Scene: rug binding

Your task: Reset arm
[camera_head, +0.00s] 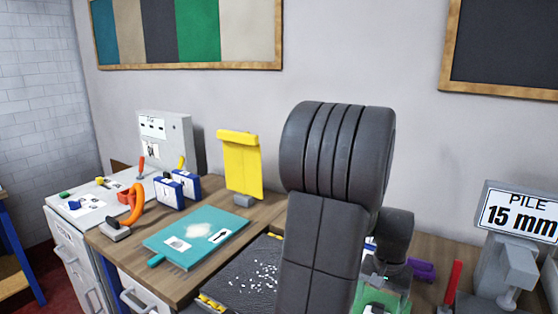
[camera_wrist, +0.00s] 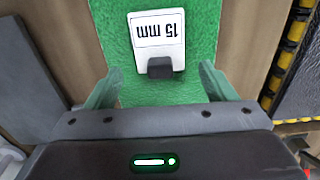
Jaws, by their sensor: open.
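My gripper (camera_wrist: 160,88) is open in the wrist view, its two greenish fingers spread apart over a green piece of rug (camera_wrist: 118,25). A white tag (camera_wrist: 157,30) reading "15 mm" upside down, with a dark block at its near end, lies on the green piece between and beyond the fingertips. The fingers hold nothing that I can see. In the head view my dark arm stands in the middle and hides much of the bench. Only a bit of the green piece (camera_head: 384,297) shows there, below the wrist; the fingers are hidden.
A grey stand (camera_head: 505,250) with a "PILE 15 mm" sign is at right, near a red-handled tool (camera_head: 452,283). Left of my arm are a black tray (camera_head: 240,277) with white bits, a teal board (camera_head: 196,240), a yellow panel (camera_head: 240,165), blue boxes (camera_head: 170,193) and an orange-handled tool (camera_head: 130,208).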

